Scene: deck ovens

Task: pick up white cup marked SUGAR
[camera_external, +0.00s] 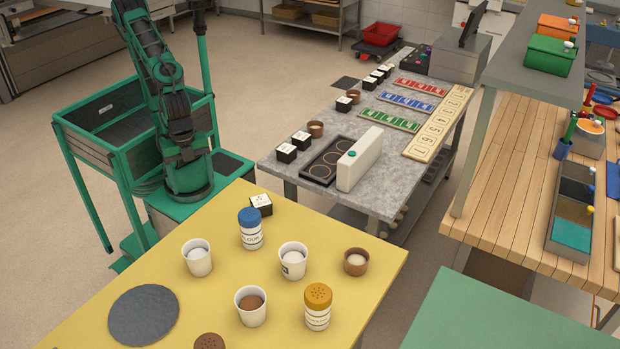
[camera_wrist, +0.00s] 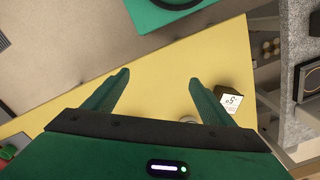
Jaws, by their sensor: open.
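Three white cups stand upright on the yellow table (camera_external: 100,318) in the external view. The left cup (camera_external: 198,261) and the right cup (camera_external: 293,264) have pale contents; the right one bears a small dark mark on its side. The front cup (camera_external: 251,311) holds something brown. I cannot read SUGAR on any of them. My gripper (camera_wrist: 158,78) is open and empty above the yellow table in the wrist view. A sliver of a pale round thing shows by its right finger, mostly hidden. My gripper cannot be made out in the external view.
Close to the cups stand a blue-lidded FLOUR shaker (camera_external: 250,234), an orange-lidded shaker (camera_external: 318,311), a brown cup (camera_external: 356,262) and a labelled cube (camera_external: 261,206). A dark round slab (camera_external: 143,315) lies at left. A grey worktop (camera_external: 400,168) stands behind.

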